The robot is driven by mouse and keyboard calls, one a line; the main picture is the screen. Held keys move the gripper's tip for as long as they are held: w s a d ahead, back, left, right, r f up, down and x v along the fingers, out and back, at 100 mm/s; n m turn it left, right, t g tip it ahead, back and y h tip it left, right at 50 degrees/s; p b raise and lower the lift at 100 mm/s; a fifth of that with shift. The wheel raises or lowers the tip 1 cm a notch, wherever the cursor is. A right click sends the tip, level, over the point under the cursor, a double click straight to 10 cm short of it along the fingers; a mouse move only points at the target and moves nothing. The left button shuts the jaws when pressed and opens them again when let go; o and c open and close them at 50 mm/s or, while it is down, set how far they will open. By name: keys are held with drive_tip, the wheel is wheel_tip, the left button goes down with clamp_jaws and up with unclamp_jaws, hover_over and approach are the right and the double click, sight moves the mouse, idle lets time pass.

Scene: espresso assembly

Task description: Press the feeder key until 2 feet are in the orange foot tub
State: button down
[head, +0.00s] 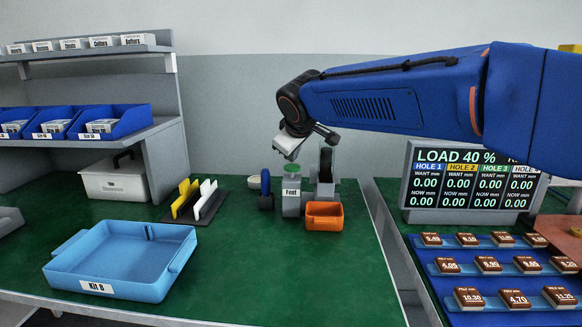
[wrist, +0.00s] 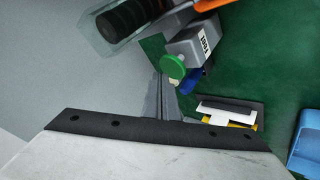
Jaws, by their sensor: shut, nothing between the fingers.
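The foot feeder is a grey block (head: 291,200) labelled "Foot", with a round green key (head: 292,169) on top. The wrist view also shows the block (wrist: 193,45) and its green key (wrist: 173,66). The orange foot tub (head: 324,221) stands at the feeder's right. Its front wall hides much of the inside, and I make out no feet in it. In the wrist view only an orange strip of the tub (wrist: 208,4) shows at the top edge. My gripper (head: 290,154) is shut and empty, just above the green key with a small gap.
A blue wheel-like part (head: 266,190) stands left of the feeder, and a dark upright device (head: 326,172) behind the tub. A rack with yellow and white plates (head: 193,200) and the blue Kit B tray (head: 115,283) lie further left. The green table front is clear.

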sight(293, 168)
drive_tip(key=shift+f, duration=0.15)
idle(0.4)
drive_tip(key=shift+f, duration=0.3)
drive_tip(key=shift+f, duration=0.9)
idle(1.3)
drive_tip(key=shift+r, duration=1.35)
wheel_tip(293, 168, up, 6)
idle(0.5)
idle(1.0)
